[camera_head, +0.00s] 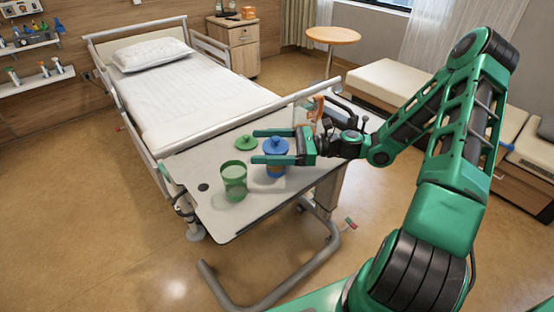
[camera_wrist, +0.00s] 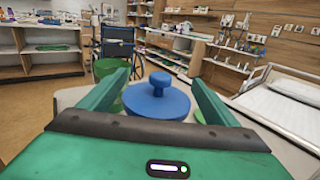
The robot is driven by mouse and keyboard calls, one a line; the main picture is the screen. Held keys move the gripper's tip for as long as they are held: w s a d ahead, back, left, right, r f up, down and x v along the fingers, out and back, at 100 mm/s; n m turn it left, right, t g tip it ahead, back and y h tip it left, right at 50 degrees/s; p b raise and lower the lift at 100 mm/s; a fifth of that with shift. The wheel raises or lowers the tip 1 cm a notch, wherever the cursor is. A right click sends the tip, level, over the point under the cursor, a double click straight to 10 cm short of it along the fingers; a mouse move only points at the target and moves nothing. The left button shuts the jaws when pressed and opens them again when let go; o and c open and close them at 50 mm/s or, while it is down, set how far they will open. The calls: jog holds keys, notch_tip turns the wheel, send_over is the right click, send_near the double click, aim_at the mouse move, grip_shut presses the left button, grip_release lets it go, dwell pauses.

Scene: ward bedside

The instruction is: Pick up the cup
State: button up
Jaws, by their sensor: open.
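A blue-lidded cup (camera_head: 275,171) stands upright on the overbed table (camera_head: 215,215). Its round blue lid with a knob also shows in the wrist view (camera_wrist: 157,103). My gripper (camera_head: 254,147) is open, its green fingers reaching left on either side of the blue-lidded cup near lid height. I cannot tell whether either finger touches it. A green cup (camera_head: 234,186) without a lid stands left of and nearer than the blue one. A green lid (camera_head: 245,142) lies flat on the table's far side. The lower finger hides part of the blue-lidded cup.
A bed (camera_head: 200,95) with a pillow lies beyond the table, its rail close to the table edge. A small orange object (camera_head: 317,108) is near my wrist at the table's back right. The table's front left is clear apart from a dark round spot (camera_head: 203,187).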

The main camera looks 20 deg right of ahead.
jog(key=shift+w+a, duration=0.1)
jog(key=shift+a, duration=0.05)
jog(key=c, duration=1.6)
jog(key=shift+o, duration=0.2)
